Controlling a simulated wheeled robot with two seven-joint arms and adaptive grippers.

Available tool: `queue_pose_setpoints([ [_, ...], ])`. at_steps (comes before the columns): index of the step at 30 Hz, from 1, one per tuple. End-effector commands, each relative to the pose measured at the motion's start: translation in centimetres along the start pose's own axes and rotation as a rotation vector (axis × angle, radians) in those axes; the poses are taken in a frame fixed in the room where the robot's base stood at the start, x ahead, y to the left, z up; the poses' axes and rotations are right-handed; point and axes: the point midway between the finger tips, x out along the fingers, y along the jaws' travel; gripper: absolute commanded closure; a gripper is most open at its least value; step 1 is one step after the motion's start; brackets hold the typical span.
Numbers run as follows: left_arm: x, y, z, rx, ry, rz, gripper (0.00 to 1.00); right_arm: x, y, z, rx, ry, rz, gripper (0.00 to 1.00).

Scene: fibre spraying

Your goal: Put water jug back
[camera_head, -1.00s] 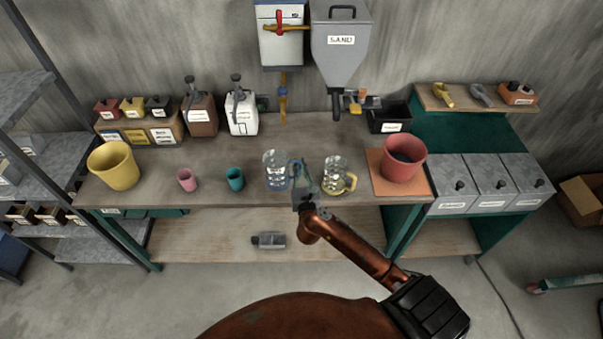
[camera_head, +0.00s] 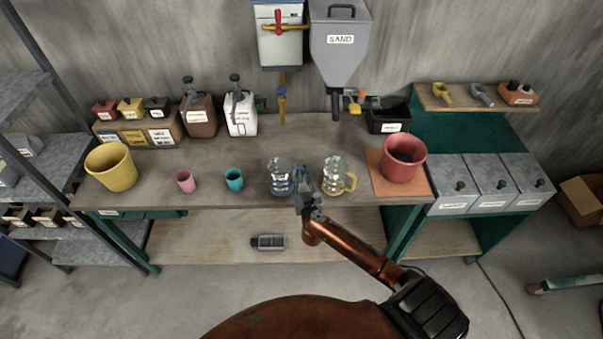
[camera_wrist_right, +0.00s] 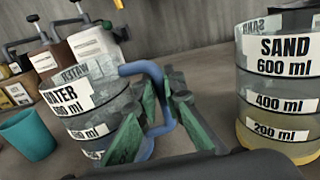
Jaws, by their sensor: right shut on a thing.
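The water jug (camera_head: 279,178) is a clear measuring jug with a blue handle and a WATER label. It is at the front middle of the bench, and it also shows in the right wrist view (camera_wrist_right: 85,105). My right gripper (camera_head: 303,180) is shut on its blue handle, with the green fingers (camera_wrist_right: 148,118) on either side of it. The jug looks upright; I cannot tell whether its base touches the bench. The sand jug (camera_head: 334,174), clear with a yellow handle, stands just to the right, apart from the gripper. My left gripper is not in view.
A teal cup (camera_head: 234,180) and a pink cup (camera_head: 186,181) stand left of the water jug. A yellow bucket (camera_head: 111,167) is farther left. A red bucket (camera_head: 404,158) stands on an orange mat at right. The bench behind the jugs is clear.

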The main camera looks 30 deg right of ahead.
Motion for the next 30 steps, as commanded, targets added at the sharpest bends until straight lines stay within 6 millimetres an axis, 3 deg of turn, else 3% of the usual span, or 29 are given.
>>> queue_pose_setpoints([
  [1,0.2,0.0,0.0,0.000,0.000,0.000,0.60,0.0,0.0,-0.3,0.001,0.001,0.000,1.00],
  [2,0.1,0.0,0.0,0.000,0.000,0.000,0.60,0.0,0.0,-0.2,0.000,0.001,0.000,0.90],
  [9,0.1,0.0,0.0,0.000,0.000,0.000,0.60,0.0,0.0,-0.2,0.000,0.001,0.000,0.74],
  [19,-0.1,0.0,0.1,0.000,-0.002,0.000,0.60,-0.1,0.0,0.2,-0.001,0.001,0.000,0.74],
  [23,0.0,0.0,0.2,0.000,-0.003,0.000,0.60,-1.9,0.0,-0.1,0.001,0.004,0.000,0.74],
  [30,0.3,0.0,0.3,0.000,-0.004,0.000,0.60,-6.9,0.0,-0.1,0.001,0.004,0.000,0.74],
])
